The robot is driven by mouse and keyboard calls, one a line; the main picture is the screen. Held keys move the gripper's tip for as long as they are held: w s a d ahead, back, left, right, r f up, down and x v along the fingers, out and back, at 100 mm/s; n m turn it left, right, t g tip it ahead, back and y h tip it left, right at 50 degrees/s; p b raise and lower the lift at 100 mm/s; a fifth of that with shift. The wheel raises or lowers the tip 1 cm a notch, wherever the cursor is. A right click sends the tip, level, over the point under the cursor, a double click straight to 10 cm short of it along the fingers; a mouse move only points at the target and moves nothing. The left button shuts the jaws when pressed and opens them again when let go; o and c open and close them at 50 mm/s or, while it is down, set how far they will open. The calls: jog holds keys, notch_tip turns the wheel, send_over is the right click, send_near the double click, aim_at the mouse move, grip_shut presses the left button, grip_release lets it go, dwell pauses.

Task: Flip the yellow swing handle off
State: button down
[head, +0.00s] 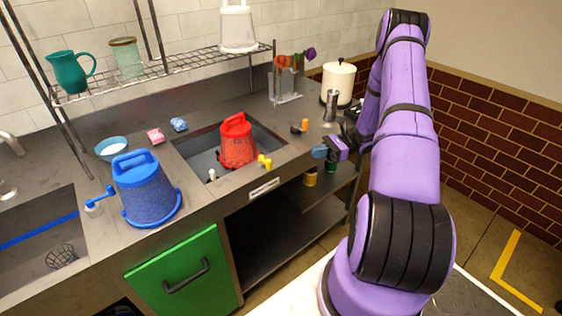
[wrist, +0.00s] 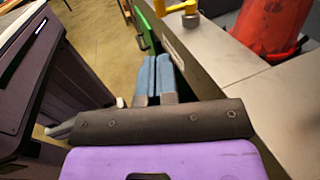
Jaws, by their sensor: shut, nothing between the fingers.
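The yellow swing handle (head: 265,161) is small and sits at the front rim of the recessed basin, close beside the red bucket (head: 237,141). In the wrist view the yellow handle (wrist: 177,7) shows at the top edge, partly cut off, above a metal fitting (wrist: 191,19). My gripper (head: 319,152) is to the right of the handle, in front of the counter edge and apart from it. In the wrist view my gripper's blue fingers (wrist: 157,66) are together with nothing between them. The red bucket (wrist: 270,25) also shows there at the upper right.
A blue bucket (head: 146,190) with a crank stands on the counter at left. A green cabinet door (head: 186,274) and open shelves are below the counter. A dark item with an orange part (head: 301,127) and a metal cylinder (head: 330,106) stand near the counter's right end.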

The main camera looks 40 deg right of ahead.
jog(key=x, duration=1.4)
